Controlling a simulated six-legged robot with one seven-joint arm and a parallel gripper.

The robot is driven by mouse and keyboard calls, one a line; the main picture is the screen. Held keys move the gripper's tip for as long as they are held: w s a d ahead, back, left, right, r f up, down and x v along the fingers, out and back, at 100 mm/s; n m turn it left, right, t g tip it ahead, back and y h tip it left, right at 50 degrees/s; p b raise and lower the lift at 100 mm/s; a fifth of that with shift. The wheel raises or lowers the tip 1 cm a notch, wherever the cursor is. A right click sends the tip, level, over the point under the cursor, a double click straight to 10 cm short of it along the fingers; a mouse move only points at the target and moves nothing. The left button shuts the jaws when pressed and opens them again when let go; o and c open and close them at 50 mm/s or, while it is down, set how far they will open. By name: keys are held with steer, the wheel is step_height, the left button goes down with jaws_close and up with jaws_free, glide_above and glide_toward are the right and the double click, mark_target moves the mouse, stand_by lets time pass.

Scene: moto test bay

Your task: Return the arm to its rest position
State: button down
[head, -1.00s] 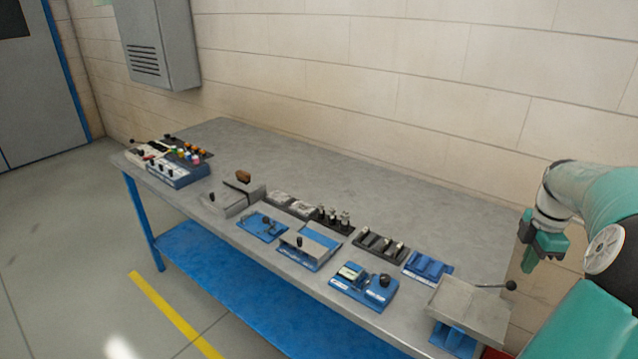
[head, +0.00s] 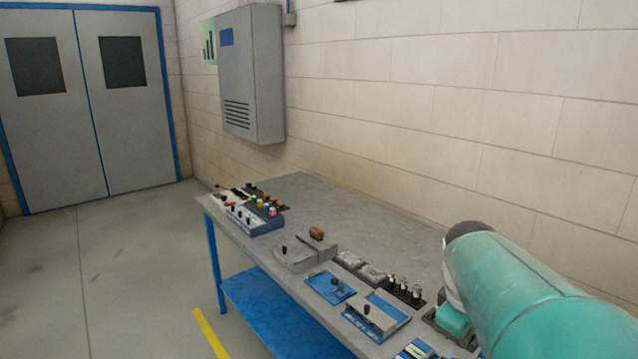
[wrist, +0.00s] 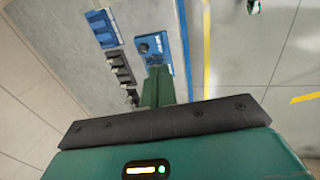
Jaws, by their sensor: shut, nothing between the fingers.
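My teal arm fills the lower right of the head view, raised over the right part of the bench, and hides that part of it. My gripper (wrist: 158,88) shows in the wrist view as green fingers closed together with nothing between them. It points down towards the bench, beside a blue box with a black knob (wrist: 150,48). I cannot tell how far above the surface the fingertips are. In the head view the fingertips are hidden by the arm.
The grey bench (head: 300,190) carries several blue and grey test fixtures, among them a box with coloured knobs (head: 255,216) and a blue plate (head: 330,287). A grey cabinet (head: 250,75) hangs on the wall. Double doors (head: 90,110) and open floor lie left.

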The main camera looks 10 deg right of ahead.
steer(key=s+a+m+t+y, duration=0.1)
steer(key=s+a+m+t, duration=0.1)
steer(key=a, duration=0.7)
steer(key=s+a+m+t+y, duration=0.1)
steer(key=s+a+m+t, duration=0.1)
steer(key=s+a, duration=0.3)
steer(key=a+m, duration=0.1)
steer(key=a, duration=0.3)
steer(key=shift+s+a+f+y, duration=0.25)
steer(key=shift+a+f+y, duration=0.05)
steer(key=shift+a+y, duration=0.1)
